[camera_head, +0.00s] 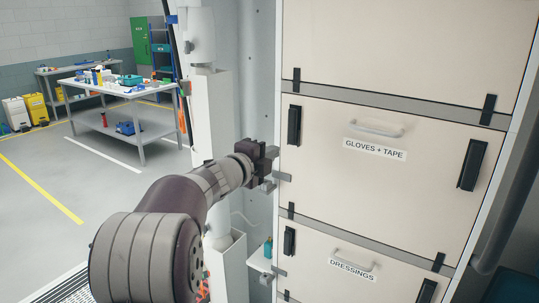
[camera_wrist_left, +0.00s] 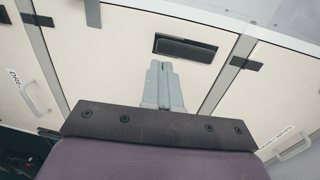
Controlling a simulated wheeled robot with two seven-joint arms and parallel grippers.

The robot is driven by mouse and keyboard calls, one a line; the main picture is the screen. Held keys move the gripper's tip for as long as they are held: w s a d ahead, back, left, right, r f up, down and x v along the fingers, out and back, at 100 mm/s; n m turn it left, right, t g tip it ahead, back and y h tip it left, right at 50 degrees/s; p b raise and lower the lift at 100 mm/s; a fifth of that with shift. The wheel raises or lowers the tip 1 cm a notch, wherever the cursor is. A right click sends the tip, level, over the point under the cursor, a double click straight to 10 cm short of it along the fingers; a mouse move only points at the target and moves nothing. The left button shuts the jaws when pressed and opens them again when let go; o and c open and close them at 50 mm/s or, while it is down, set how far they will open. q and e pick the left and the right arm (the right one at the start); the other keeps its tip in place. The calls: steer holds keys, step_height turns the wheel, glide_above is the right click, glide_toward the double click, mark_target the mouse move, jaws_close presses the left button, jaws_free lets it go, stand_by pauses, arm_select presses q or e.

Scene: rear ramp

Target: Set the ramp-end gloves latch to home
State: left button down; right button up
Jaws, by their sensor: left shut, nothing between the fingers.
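The gloves + tape drawer front (camera_head: 400,185) is a cream panel with a grey pull handle and a printed label. A dark upright latch (camera_head: 294,126) sits near its left edge and another dark latch (camera_head: 472,164) near its right edge. My left gripper (camera_head: 280,177) is shut and empty, at the panel's left edge, below the left latch in the head view. In the left wrist view, its closed grey fingertips (camera_wrist_left: 161,66) point toward a dark latch bar (camera_wrist_left: 187,50) in a dark recess, apparently apart from it. My right gripper is out of view.
Below is the dressings drawer (camera_head: 340,247) with its own latch (camera_head: 289,241). Another cream panel (camera_head: 410,45) is above. A white post (camera_head: 209,120) stands left of the cabinet. A cluttered table (camera_head: 125,88) stands farther back, with open grey floor before it.

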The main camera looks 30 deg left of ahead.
arm_select(q)
steer(key=s+b, duration=0.2)
steer(key=s, duration=0.6)
steer(key=s+a+f+n+g+y, duration=0.35)
steer(key=a+f+n+y, duration=0.45)
steer(key=n, duration=0.4)
step_height(320, 180, down, 8)
steer(key=s+d+f+n+g+h, duration=0.1)
steer(key=s+d+n+g, duration=0.1)
steer(key=d+n+g, duration=0.15)
steer(key=s+d+f+n+g+h, duration=0.1)
steer(key=s+d+f+g, duration=0.3)
steer(key=d, duration=0.6)
steer(key=s+d+f+n+g+h, duration=0.2)
steer(key=s+d+f+g+h, duration=0.2)
steer(key=s+d+f, duration=0.5)
steer(key=shift+s+d+f+g+h, duration=0.25)
steer(key=shift+d+f+g+h, duration=0.05)
steer(key=shift+d+f, duration=0.6)
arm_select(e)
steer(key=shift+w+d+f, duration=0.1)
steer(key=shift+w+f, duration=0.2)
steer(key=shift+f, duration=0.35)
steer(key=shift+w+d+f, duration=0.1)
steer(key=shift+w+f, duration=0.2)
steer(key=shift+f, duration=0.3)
